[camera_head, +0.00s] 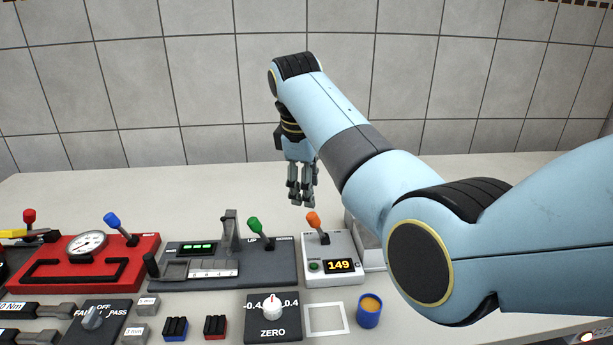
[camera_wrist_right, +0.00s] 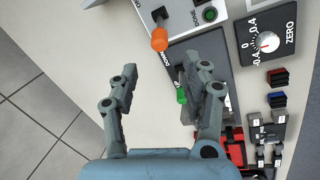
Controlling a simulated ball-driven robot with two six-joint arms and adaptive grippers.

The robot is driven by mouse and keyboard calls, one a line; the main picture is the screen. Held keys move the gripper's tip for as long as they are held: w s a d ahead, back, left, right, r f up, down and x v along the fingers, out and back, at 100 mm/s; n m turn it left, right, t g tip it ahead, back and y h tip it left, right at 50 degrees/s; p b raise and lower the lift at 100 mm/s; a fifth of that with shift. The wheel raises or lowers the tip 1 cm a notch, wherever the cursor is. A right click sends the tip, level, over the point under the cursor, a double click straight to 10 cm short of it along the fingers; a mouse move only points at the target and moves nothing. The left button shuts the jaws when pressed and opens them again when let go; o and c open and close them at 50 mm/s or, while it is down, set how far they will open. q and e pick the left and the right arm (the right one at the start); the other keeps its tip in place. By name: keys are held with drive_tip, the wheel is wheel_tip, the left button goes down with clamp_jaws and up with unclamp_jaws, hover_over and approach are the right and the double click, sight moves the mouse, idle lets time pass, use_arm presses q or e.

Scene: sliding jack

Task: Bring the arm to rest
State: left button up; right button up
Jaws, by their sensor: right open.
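My right gripper (camera_head: 301,190) hangs fingers down above the back of the bench, behind the devices, with its fingers apart and nothing between them. In the right wrist view the right gripper (camera_wrist_right: 170,85) shows two spread fingers. An orange-knobbed lever (camera_head: 314,221) stands on a light box with a "149" display (camera_head: 340,266); the orange knob also shows in the wrist view (camera_wrist_right: 160,40). A green-knobbed lever (camera_head: 256,226) stands on the dark measuring device (camera_head: 270,262); in the wrist view its green knob (camera_wrist_right: 181,96) lies between the fingers in the picture. My left gripper is not in view.
A red device with a gauge (camera_head: 86,244) and a blue-knobbed lever (camera_head: 112,220) is at the left. A ZERO dial (camera_head: 272,307), a white square outline (camera_head: 326,319) and a blue cup (camera_head: 368,312) are in front. The back left bench (camera_head: 130,195) is clear before the tiled wall.

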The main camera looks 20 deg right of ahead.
drive_tip(key=v, duration=0.2)
drive_tip(key=shift+r, duration=0.25)
